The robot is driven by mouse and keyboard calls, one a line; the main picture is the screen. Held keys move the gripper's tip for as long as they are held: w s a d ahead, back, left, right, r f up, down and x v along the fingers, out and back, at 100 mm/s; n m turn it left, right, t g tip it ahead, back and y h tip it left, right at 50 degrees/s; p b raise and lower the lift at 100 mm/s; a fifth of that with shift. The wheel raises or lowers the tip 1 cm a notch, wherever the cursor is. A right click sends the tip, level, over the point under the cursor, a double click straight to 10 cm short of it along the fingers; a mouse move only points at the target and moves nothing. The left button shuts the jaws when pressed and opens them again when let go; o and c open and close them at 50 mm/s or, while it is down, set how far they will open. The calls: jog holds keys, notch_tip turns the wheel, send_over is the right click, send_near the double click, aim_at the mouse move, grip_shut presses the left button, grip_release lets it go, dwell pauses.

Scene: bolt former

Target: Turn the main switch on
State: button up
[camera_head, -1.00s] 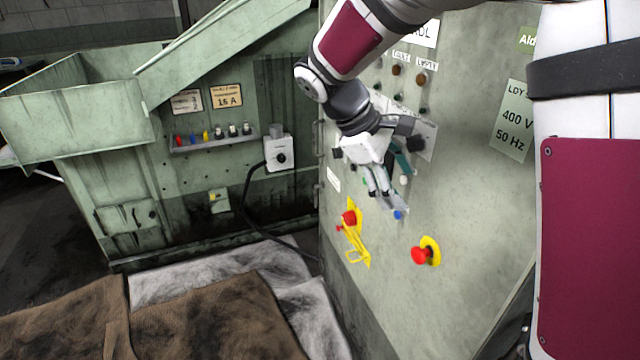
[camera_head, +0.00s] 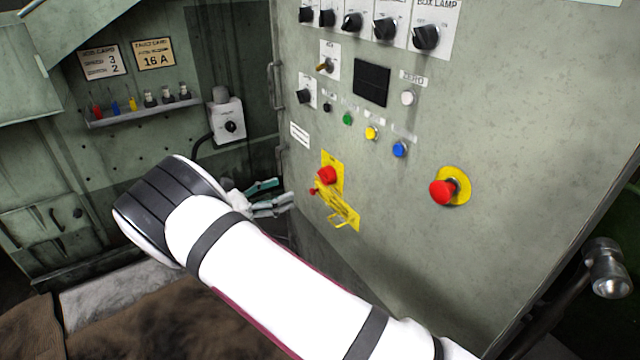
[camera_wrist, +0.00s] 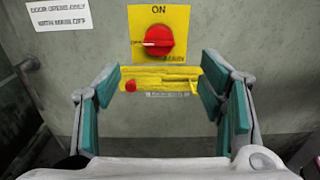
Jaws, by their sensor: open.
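The main switch (camera_head: 327,174) is a red rotary knob on a yellow plate on the grey cabinet front. In the wrist view the knob (camera_wrist: 158,41) is at top centre, with "ON" above it and its pale pointer line facing left. Below it is a yellow latch bar (camera_wrist: 165,80) with a small red knob. It also shows in the head view (camera_head: 340,212). My gripper (camera_head: 284,193) is open and empty, left of and slightly below the switch in the head view. In the wrist view its fingers (camera_wrist: 160,78) are spread either side of the latch bar, below the knob.
A red emergency button (camera_head: 443,192) on yellow stands right of the switch. Blue (camera_head: 400,149), yellow (camera_head: 371,133) and green (camera_head: 347,118) buttons and black dials are above. A "door opens only with main off" sign (camera_wrist: 60,12) is left of the switch.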

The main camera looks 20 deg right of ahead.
aim_at(324, 176)
jog(key=b+x, duration=0.2)
jog(key=x, duration=1.1)
jog(key=shift+w+d+f, duration=0.15)
jog(key=shift+d, duration=0.15)
jog(key=shift+c, duration=0.5)
jog(key=c, duration=1)
